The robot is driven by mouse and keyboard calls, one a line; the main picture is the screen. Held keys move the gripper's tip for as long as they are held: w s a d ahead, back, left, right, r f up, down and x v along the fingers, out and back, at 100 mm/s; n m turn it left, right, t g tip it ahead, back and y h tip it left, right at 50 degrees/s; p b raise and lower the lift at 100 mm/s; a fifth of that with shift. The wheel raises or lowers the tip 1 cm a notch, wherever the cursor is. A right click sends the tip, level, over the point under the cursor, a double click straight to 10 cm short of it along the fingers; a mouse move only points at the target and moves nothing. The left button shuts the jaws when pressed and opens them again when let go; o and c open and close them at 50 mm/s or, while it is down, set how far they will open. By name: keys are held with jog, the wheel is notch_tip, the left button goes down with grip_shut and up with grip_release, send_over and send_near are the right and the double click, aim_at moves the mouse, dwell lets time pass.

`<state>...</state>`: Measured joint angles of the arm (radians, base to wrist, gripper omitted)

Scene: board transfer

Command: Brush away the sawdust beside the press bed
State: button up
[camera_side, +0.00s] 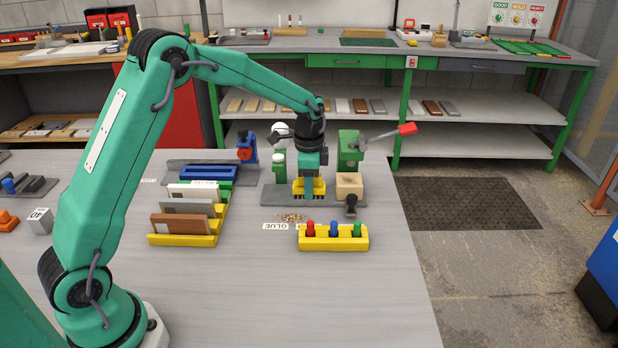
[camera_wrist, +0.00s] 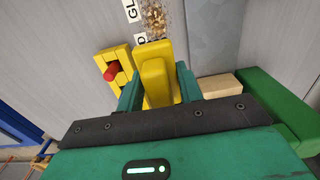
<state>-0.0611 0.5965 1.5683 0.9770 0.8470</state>
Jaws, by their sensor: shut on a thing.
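In the side view the yellow tool (camera_side: 309,188) is upright under my gripper, at the press between the green posts. I cannot tell whether it touches the surface below. The sawdust (camera_side: 291,217) is a small brown scatter on the table, in front of the grey press bed (camera_side: 272,196). In the wrist view the sawdust (camera_wrist: 155,18) lies beyond the tool's end, left of the grey bed (camera_wrist: 208,30), apart from the tool.
A wooden block (camera_side: 349,185) and green press post (camera_side: 349,150) stand right of my gripper. A yellow holder (camera_side: 333,243) with red, blue and green pegs is in front of the sawdust, near a GLUE label (camera_side: 275,226). A board rack (camera_side: 185,240) stands left. The front table is clear.

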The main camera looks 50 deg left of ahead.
aim_at(274, 218)
jog(key=shift+f, duration=4.1)
jog(key=shift+s+a+f, duration=0.1)
jog(key=shift+s+a, duration=0.15)
jog(key=shift+a, duration=0.1)
jog(key=shift+c, duration=0.4)
jog(key=shift+s+a, duration=2.9)
jog(key=shift+s, duration=0.05)
jog(key=shift+w+d, duration=3.25)
jog(key=shift+r, duration=4.2)
jog(key=shift+s, duration=0.1)
